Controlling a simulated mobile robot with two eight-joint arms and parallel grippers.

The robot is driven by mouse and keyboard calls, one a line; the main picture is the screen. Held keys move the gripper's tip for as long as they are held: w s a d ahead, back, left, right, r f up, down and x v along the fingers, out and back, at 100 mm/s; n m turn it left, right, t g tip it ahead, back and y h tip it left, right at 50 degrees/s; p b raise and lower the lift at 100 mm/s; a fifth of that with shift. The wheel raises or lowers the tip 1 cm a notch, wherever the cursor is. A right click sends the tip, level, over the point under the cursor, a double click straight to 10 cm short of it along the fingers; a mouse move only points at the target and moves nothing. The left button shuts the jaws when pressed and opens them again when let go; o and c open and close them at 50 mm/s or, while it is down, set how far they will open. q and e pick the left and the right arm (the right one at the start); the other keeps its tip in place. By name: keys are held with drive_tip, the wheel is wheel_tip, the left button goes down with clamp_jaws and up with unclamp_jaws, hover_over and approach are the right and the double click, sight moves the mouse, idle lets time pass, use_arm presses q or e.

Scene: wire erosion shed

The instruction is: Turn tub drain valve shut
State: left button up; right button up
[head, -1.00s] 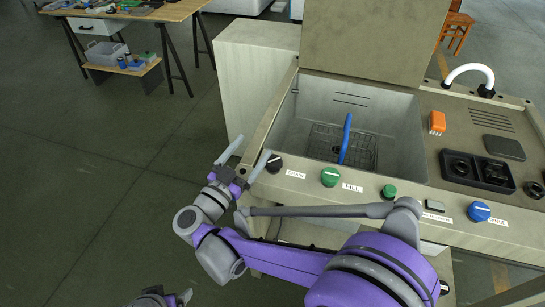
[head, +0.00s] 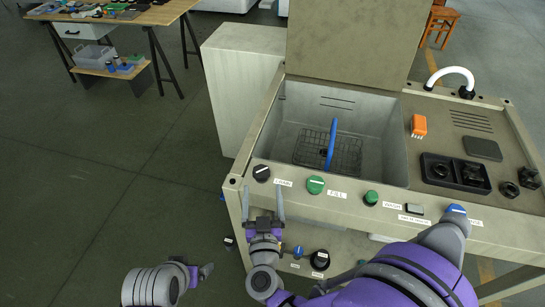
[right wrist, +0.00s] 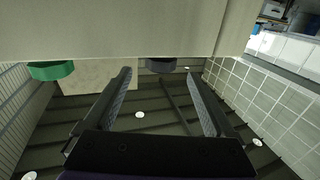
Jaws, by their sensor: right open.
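The black drain knob (head: 261,172) with a white mark sits at the left end of the tub's front panel, beside a label that seems to read DRAIN. In the right wrist view a dark knob (right wrist: 160,65), apparently the same one, shows between and beyond my fingertips. My right gripper (head: 264,192) is open and empty just in front of and below the knob, apart from it, its two fingers pointing toward the panel. It also shows in the right wrist view (right wrist: 160,78). My left gripper (head: 201,272) is low at the left, away from the tub; its jaw state is unclear.
A green FILL knob (head: 315,185) is right of the drain knob, with a smaller green knob (head: 371,198) beyond. The open tub (head: 390,150) holds a wire basket and blue handle. Lower knobs (head: 320,260) sit under the panel.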

sight(261, 165)
drive_tip(key=w+p, duration=0.1)
drive_tip(key=w, duration=0.9)
drive_tip(key=shift+w+p, duration=0.2)
drive_tip(key=shift+p, duration=0.2)
drive_tip(key=c, duration=1.4)
